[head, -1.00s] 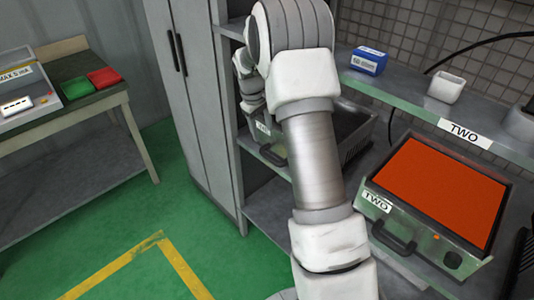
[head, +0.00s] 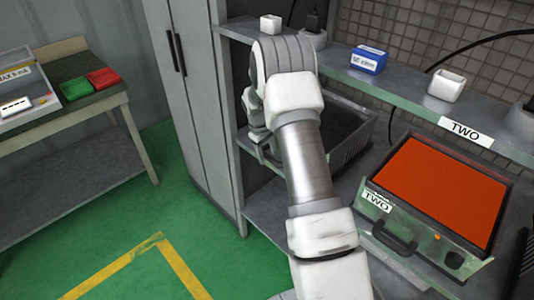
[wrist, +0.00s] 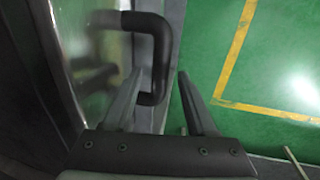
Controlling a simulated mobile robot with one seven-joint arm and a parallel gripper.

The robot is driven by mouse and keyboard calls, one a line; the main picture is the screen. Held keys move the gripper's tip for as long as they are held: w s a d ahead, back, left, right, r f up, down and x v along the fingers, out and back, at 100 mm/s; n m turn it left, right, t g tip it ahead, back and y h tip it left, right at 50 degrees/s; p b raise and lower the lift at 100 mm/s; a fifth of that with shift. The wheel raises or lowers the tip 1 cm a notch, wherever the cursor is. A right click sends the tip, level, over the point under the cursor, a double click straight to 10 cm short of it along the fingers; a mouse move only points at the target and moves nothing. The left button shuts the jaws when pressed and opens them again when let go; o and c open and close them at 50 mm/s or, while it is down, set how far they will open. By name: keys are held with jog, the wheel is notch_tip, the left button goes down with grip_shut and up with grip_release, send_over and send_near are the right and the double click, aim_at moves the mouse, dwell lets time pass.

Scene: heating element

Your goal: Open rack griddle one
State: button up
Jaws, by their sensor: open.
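Griddle one (head: 357,146) stands on the left of the metal shelf in the head view, a grey box with a dark inside, partly hidden by my arm. In the wrist view its front face (wrist: 88,52) is at the left, with a black U-shaped handle (wrist: 162,48). My gripper (wrist: 160,75) is open, and the handle's outer bar shows between its two fingertips. I cannot tell whether a finger touches it. In the head view my gripper is mostly hidden behind my arm, near the front of griddle one.
Griddle two (head: 440,188), with an orange-red plate, stands on the right. The upper shelf holds a blue box (head: 369,60) and white cups (head: 445,85). A grey cabinet (head: 190,85) stands close on the left. The green floor (head: 115,235) in front is clear.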

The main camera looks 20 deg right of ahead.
grip_shut()
dwell(1.3)
